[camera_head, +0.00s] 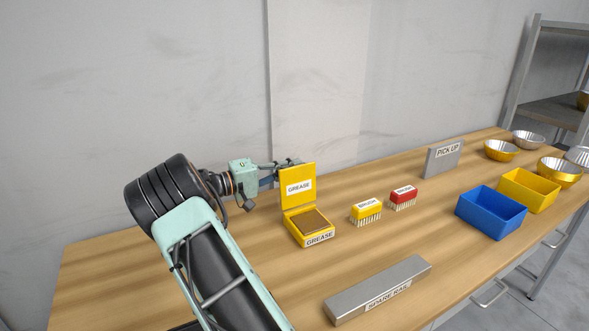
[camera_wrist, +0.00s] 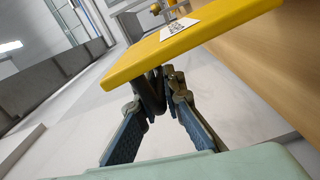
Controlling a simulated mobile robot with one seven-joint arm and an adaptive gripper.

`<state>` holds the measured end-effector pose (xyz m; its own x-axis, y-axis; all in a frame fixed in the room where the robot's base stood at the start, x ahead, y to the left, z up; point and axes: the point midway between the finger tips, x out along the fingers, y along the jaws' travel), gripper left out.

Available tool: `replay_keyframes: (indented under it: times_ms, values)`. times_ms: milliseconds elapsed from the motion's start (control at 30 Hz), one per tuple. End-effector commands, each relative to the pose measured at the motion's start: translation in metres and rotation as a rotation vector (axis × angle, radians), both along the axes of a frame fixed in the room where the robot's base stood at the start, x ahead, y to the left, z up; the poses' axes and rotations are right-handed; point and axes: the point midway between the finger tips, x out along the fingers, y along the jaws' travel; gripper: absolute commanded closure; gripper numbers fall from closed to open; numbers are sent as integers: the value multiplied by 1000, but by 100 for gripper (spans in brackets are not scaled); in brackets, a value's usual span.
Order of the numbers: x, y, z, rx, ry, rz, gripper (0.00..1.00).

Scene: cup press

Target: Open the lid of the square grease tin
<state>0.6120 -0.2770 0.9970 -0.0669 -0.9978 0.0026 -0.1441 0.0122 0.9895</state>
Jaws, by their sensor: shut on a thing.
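The square grease tin (camera_head: 308,234) sits on the table in the head view, a yellow box with brown grease inside and a "GREASE" label on its front. Its yellow lid (camera_head: 298,177) stands raised, about upright, at the tin's back edge. My gripper (camera_head: 288,163) is at the lid's upper left edge, partly hidden behind it. In the wrist view the lid (camera_wrist: 195,42) crosses the top, with my fingers (camera_wrist: 165,78) meeting its underside edge. The gripper is shut on the lid; the exact contact is partly hidden.
A yellow brush (camera_head: 366,211) and a red brush (camera_head: 403,197) stand right of the tin. A grey spare rail (camera_head: 378,290) lies in front. A blue bin (camera_head: 491,212), a yellow bin (camera_head: 528,190) and several bowls are farther right. A wall is close behind the table.

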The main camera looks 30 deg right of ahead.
Motion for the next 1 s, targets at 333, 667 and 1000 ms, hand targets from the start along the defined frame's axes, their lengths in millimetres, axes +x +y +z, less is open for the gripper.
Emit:
replay_keyframes:
  times_ms: [333, 667, 1000]
  values:
    - [7, 1, -6, 0, -3, 9, 100]
    - [7, 2, -7, 1, -3, 10, 100]
    - [6, 1, -6, 1, -4, 6, 74]
